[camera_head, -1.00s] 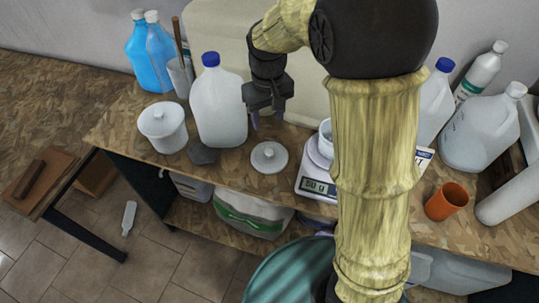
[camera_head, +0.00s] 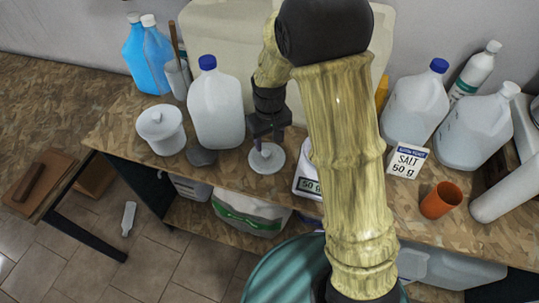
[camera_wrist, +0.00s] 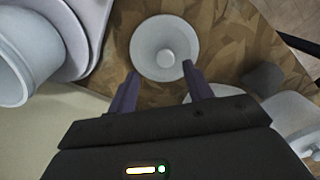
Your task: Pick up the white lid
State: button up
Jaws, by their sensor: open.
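The white lid (camera_head: 267,159) is a round disc with a raised knob, lying flat on the wooden bench between a white jug and the scale. In the wrist view the lid (camera_wrist: 165,49) lies just beyond my fingertips, its knob between the lines of the two fingers. My gripper (camera_head: 268,140) points down over the lid, with its fingers spread and nothing between them. In the wrist view the gripper (camera_wrist: 160,80) shows two dark purple fingers apart. I cannot tell the exact height of the fingertips above the lid.
A white jug (camera_head: 216,110) stands left of the gripper, with a dark stone-like piece (camera_head: 201,156) before it. The scale (camera_head: 307,183) is close on the right, partly behind my arm. An orange cup (camera_head: 440,200) stands farther right.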

aim_at(267, 152)
jog(key=f, duration=0.2)
jog(key=a+f+p, duration=0.1)
jog(key=f, duration=0.1)
jog(key=shift+s, duration=0.15)
jog(key=shift+d+f, duration=0.1)
jog(key=shift+f, duration=0.3)
jog(key=c, duration=1)
jog(key=shift+c, duration=0.2)
notch_tip(267, 152, up, 10)
jog(key=b, duration=0.1)
